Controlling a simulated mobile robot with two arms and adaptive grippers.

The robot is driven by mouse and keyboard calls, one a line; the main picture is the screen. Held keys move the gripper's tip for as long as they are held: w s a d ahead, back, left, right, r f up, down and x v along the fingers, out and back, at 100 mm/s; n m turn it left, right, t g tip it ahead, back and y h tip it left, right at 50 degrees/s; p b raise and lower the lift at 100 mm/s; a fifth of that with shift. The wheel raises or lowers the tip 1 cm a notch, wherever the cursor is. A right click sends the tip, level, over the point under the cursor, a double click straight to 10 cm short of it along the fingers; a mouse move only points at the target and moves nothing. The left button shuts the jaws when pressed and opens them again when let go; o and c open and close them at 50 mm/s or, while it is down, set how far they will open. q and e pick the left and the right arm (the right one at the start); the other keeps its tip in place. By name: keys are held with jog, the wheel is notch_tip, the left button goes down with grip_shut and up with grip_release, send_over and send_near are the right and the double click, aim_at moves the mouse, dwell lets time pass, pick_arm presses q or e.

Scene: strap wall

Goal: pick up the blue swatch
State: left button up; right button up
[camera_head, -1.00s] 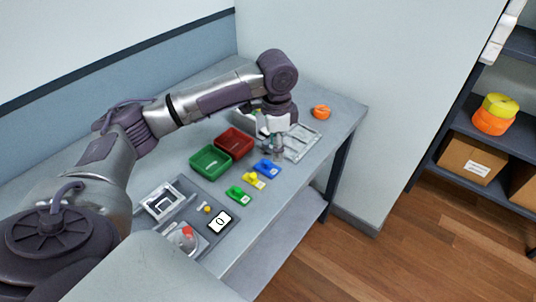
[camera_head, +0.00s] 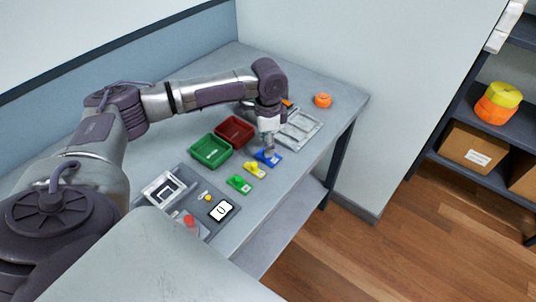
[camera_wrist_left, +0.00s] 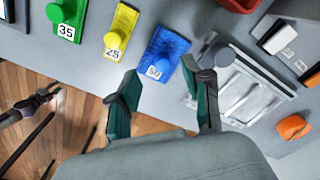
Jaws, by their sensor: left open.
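The blue swatch (camera_head: 268,158) lies on the table near its front edge, at the right end of a row of swatches. In the left wrist view the blue swatch (camera_wrist_left: 163,56) has a round knob and a white number label. My left gripper (camera_head: 268,153) is just above it, pointing down. In the left wrist view the open fingers of the left gripper (camera_wrist_left: 165,85) stand apart, one on each side of the blue swatch's near end, with nothing held. A yellow swatch (camera_head: 255,170) and a green swatch (camera_head: 238,184) lie beside it. My right gripper is not in view.
A green bin (camera_head: 211,166) and a red bin (camera_head: 252,121) stand behind the swatches. A grey metal tray (camera_head: 305,128) lies to the right, with an orange object (camera_head: 322,100) beyond it. A dark tray (camera_head: 190,184) with small items is at the left.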

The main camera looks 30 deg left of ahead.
aim_at(271, 162)
pick_arm(q)
notch_tip(271, 162, down, 3)
jog(key=shift+w+a+r, duration=0.1)
jog(key=shift+w+r, duration=0.05)
jog(key=shift+r, duration=0.05)
jog(key=shift+f, duration=0.4)
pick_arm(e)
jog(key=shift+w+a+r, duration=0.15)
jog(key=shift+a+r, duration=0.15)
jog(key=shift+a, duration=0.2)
pick_arm(q)
grip_shut()
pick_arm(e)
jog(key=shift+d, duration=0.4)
pick_arm(q)
jog(key=shift+r, duration=0.1)
